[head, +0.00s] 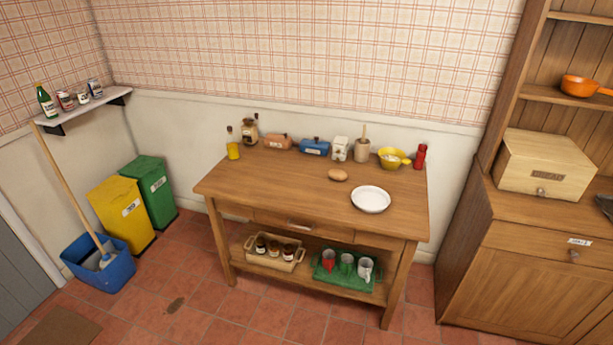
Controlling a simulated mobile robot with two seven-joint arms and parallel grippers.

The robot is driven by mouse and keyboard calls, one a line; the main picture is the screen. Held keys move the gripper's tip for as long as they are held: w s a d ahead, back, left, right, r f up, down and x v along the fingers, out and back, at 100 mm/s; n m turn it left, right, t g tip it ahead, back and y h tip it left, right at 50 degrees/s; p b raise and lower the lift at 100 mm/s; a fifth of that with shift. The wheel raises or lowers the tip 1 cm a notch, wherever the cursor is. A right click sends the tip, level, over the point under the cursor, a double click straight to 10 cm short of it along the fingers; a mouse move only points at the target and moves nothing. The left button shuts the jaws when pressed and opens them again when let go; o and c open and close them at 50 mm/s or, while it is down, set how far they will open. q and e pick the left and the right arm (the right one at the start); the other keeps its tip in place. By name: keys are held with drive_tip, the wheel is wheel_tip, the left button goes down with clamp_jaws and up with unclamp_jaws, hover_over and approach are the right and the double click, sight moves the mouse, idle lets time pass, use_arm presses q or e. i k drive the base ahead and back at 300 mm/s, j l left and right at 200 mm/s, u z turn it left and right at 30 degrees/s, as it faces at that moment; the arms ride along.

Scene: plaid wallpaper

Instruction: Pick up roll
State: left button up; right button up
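A small brown roll (338,175) lies on the top of the wooden table (265,188), near its middle. A white plate (371,199) lies on the table to the right of the roll and closer to me. A small gap separates the roll from the plate. Neither of my grippers shows in the head view.
Bottles, a red-brown and a blue container (314,148), a crock and a yellow bowl (392,158) line the table's back edge. The table's front left is clear. A cabinet (530,270) stands right; bins and a blue bucket (100,268) stand left.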

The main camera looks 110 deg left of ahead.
sight(336, 174)
drive_tip(key=u, duration=3.55)
